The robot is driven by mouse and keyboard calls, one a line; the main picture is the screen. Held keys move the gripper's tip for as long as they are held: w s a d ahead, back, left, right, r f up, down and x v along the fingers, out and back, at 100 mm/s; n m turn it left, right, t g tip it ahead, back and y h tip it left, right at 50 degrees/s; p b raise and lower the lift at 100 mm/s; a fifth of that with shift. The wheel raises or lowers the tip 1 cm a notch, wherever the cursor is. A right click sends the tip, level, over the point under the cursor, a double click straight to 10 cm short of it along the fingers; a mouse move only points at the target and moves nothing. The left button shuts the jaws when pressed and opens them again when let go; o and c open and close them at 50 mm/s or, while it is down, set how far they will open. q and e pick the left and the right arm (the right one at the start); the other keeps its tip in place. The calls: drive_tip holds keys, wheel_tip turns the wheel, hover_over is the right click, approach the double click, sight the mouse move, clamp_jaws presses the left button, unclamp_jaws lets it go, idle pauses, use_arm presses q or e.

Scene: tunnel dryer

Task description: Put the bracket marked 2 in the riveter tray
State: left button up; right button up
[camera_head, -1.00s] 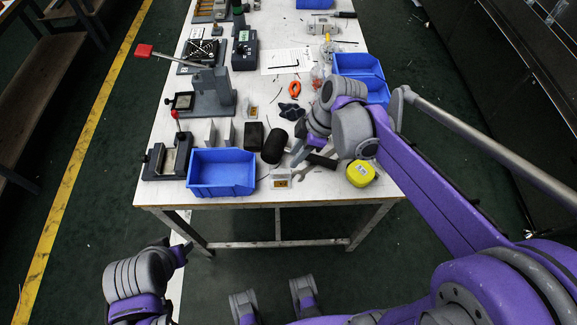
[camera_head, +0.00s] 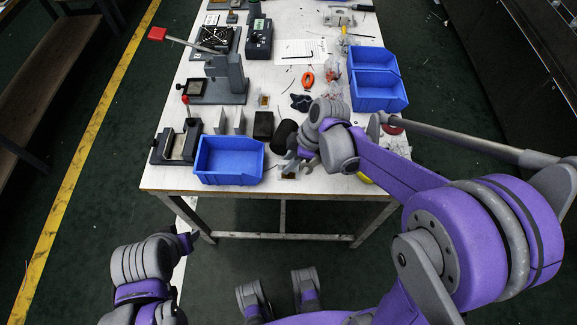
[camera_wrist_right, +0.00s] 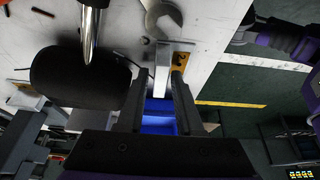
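A bracket with an orange label that reads 2 (camera_wrist_right: 180,61) lies on the white table; its pale metal plate (camera_wrist_right: 162,66) shows in the right wrist view. In the head view its label (camera_head: 288,175) is partly hidden by my right gripper (camera_head: 294,161). In the wrist view the right gripper (camera_wrist_right: 159,82) has its fingers apart, with the bracket between or just beyond the tips; contact is unclear. A blue tray (camera_head: 229,178) stands at the table's front edge, left of that gripper. Which tray is the riveter's is not marked. My left gripper (camera_head: 188,241) is low, off the table, its fingers unclear.
A dark cylinder (camera_wrist_right: 78,80) and a wrench (camera_wrist_right: 163,18) lie close to the right gripper. A lever press (camera_head: 222,80) and a small vise (camera_head: 178,145) stand left. Blue bins (camera_head: 377,104) stand right. Another labelled bracket (camera_head: 264,101) lies further back.

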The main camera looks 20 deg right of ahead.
drive_tip(key=shift+f, duration=0.15)
clamp_jaws()
idle(0.4)
